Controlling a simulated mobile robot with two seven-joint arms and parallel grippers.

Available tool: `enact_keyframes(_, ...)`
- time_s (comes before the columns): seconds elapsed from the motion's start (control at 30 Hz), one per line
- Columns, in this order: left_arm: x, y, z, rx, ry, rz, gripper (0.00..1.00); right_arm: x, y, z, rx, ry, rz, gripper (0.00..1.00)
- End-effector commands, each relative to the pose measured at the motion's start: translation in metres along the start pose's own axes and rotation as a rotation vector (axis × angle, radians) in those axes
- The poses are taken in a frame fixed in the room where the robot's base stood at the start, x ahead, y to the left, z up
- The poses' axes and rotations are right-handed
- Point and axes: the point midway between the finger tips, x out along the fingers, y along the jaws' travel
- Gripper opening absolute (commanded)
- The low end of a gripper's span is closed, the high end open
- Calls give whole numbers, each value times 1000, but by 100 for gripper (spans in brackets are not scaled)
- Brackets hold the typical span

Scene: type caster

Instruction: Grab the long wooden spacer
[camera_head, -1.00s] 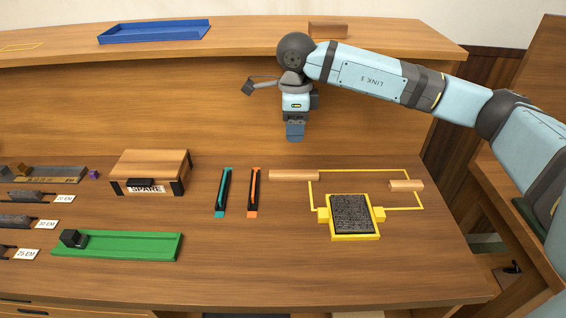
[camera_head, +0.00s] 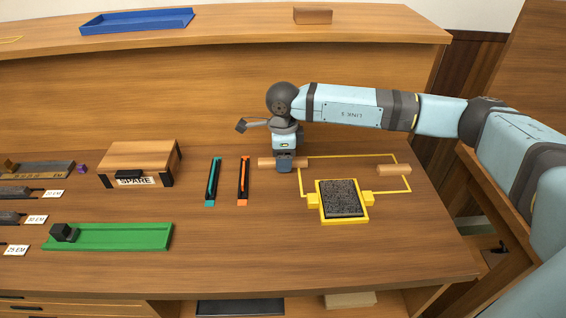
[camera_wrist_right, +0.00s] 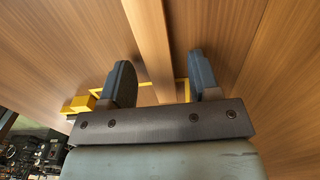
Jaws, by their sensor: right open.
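The long wooden spacer (camera_head: 267,162) is a light wood bar lying at the left end of the yellow outline on the table. My right gripper (camera_head: 285,167) is over it in the head view and hides part of its middle. In the right wrist view my right gripper (camera_wrist_right: 160,84) is open, with the spacer (camera_wrist_right: 149,40) running between its two fingers and no finger visibly touching it. A shorter wooden block (camera_head: 394,170) lies on the right side of the yellow outline. My left gripper is not in view.
A dark textured block in a yellow frame (camera_head: 318,218) stands right of the gripper. Teal (camera_head: 212,182) and orange (camera_head: 243,181) holders are to the left. Farther left are a SPARE box (camera_head: 140,160) and a green tray (camera_head: 120,237). The front table middle is clear.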

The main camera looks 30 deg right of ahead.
Motion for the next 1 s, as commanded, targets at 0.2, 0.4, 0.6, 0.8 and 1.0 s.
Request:
enact_keyframes(0.2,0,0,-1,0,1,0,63,6,0,0,-1,-1,-1,56)
enact_keyframes(0.4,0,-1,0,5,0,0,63,6,0,0,-1,-1,-1,22)
enact_keyframes(0.6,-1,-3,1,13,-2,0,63,6,0,0,-1,-1,-1,3)
enact_keyframes(0.8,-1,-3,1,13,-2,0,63,4,0,0,-1,-1,-1,3)
enact_keyframes(1.0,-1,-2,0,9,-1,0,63,-10,0,1,-1,-2,-2,3)
